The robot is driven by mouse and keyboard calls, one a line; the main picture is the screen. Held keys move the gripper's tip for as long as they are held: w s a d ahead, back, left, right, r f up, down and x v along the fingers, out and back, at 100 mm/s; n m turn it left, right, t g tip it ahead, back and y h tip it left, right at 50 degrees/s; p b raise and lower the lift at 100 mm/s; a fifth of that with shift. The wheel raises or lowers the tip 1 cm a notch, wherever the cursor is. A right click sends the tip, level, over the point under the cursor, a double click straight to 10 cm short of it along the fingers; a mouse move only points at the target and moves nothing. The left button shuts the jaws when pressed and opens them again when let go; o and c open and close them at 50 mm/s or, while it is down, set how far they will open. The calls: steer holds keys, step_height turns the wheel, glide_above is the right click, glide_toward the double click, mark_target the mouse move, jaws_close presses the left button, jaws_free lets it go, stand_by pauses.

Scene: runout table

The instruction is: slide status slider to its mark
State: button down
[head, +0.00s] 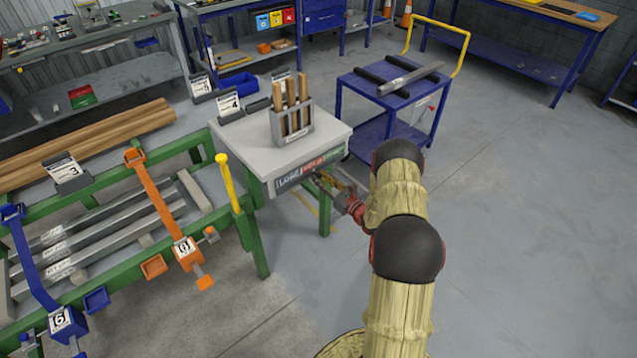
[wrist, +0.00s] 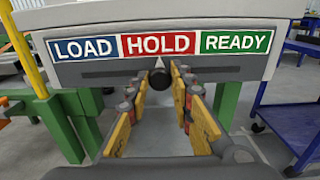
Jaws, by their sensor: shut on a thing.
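The status slider (wrist: 160,78) is a dark round knob with a small pale pointer above it, in a dark slot under the label strip. Its pointer stands under about the middle of the red HOLD field (wrist: 157,46). The blue LOAD field (wrist: 84,48) is to the left and the green READY field (wrist: 236,41) to the right. My gripper (wrist: 159,84) has its yellow-padded fingers on either side of the knob and is shut on it. In the head view my gripper (head: 332,186) is at the table's front edge, and the knob is hidden there.
The label strip is on the front of a pale-topped table (head: 235,135) that carries a grey holder (head: 292,130) with wooden-handled tools. A blue cart (head: 375,125) stands behind to the right. A green rack (head: 110,235) with metal bars is at left. Floor at right is clear.

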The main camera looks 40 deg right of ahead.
steer(key=c, duration=1.6)
jaws_free()
steer(key=shift+o, duration=0.3)
steer(key=shift+s, duration=0.1)
steer(key=s, duration=1.1)
steer(key=shift+s+d, duration=0.2)
steer(key=shift+s, duration=0.2)
